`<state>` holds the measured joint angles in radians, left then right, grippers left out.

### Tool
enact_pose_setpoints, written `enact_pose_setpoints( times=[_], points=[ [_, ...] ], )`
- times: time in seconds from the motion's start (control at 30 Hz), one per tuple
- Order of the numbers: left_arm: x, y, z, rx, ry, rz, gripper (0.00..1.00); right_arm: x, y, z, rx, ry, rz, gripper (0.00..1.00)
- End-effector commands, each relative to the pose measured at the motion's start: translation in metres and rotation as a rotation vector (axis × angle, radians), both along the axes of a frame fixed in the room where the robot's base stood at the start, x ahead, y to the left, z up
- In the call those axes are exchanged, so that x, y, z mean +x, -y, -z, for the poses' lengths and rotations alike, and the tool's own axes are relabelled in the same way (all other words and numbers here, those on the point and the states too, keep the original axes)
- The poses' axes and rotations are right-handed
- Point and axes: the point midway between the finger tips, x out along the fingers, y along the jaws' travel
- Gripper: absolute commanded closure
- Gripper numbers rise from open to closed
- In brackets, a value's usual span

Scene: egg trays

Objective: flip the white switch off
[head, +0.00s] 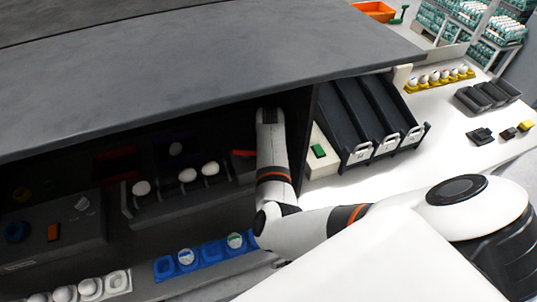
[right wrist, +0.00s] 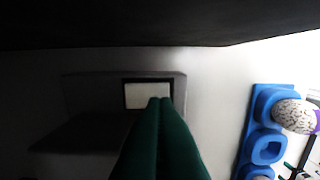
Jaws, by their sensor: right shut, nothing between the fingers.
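The white switch (right wrist: 146,95) shows in the right wrist view as a pale rectangle in a dark frame on a grey housing (right wrist: 95,95). My right gripper (right wrist: 158,100) is shut and empty. Its green fingertips overlap the lower right edge of the switch in that view; I cannot tell whether they touch it. In the head view my right arm reaches into the dark space under the grey cover, and its gripper is hidden there. I cannot make out the white switch in the head view. My left gripper is in neither view.
Under the cover, eggs (head: 188,175) sit on a dark rack left of my arm. A blue egg tray (head: 210,252) lies below. A green switch (head: 318,151) and black chutes (head: 370,115) are right of my arm.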

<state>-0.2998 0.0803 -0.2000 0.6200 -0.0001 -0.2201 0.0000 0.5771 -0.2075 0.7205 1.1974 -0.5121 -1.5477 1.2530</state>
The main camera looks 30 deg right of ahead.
Motion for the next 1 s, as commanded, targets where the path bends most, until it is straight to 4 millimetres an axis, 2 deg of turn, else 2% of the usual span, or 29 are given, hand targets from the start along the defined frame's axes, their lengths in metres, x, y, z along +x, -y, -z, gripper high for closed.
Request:
enact_pose_setpoints(
  times=[0.5, 1.0],
  points=[
    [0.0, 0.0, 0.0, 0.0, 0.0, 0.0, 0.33, 0.0, 0.0, -0.037, 0.0, 0.002, -0.001, 1.0],
    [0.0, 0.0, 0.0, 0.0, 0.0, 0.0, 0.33, 0.0, 0.0, -0.038, 0.0, 0.0, -0.001, 1.0]
  ],
)
